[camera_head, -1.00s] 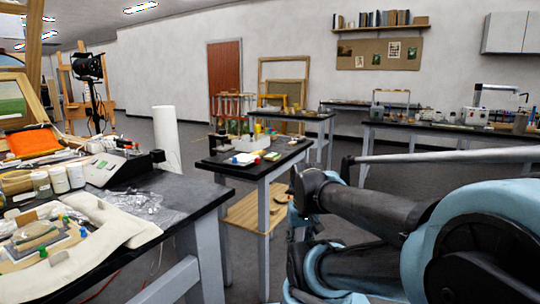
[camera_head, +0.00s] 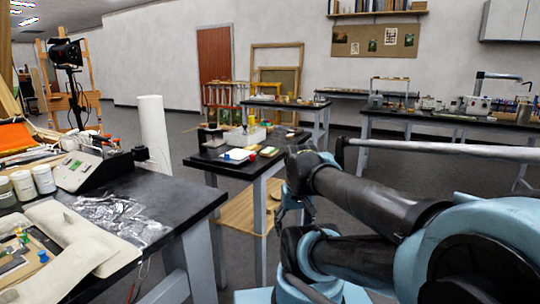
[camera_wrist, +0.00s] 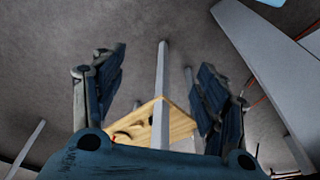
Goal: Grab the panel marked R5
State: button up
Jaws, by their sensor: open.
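I cannot make out a panel marked R5 in either view; no readable R5 mark shows. My gripper (camera_wrist: 162,68) is in the wrist view, with its two dark blue fingers spread apart and nothing between them. Beyond the fingers are the grey floor, a grey table leg and a wooden lower shelf (camera_wrist: 150,125). In the head view my arm fills the lower right, and the gripper's fingers cannot be clearly seen there. Small items, among them a white piece (camera_head: 238,155), lie on the middle black table (camera_head: 225,168), too small to read.
A near black bench (camera_head: 165,215) at left holds jars (camera_head: 43,179), a scale-like device (camera_head: 77,172), crumpled clear plastic (camera_head: 120,217) and a pale cushion-like piece. Another bench (camera_head: 450,127) stands at the back right. Floor is open between the middle table and back bench.

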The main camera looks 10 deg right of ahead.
jog(key=o, duration=0.4)
jog(key=w+r+m, duration=0.2)
jog(key=r, duration=0.1)
jog(key=w+r+m, duration=0.2)
jog(key=w+r, duration=0.1)
jog(key=w+a+r+m+y, duration=0.1)
jog(key=w+r, duration=0.2)
jog(key=shift+w+r+m, duration=0.25)
jog(key=shift+r+m, duration=0.05)
jog(key=shift+m, duration=0.1)
notch_tip(320, 180, up, 18)
jog(key=m+y, duration=0.3)
jog(key=m, duration=1.6)
send_over(269, 151)
jog(key=s+d, duration=0.4)
jog(key=d, duration=0.2)
jog(key=x, duration=1.1)
jog(key=w+x, duration=0.1)
jog(key=x, duration=0.5)
jog(key=shift+d, duration=0.25)
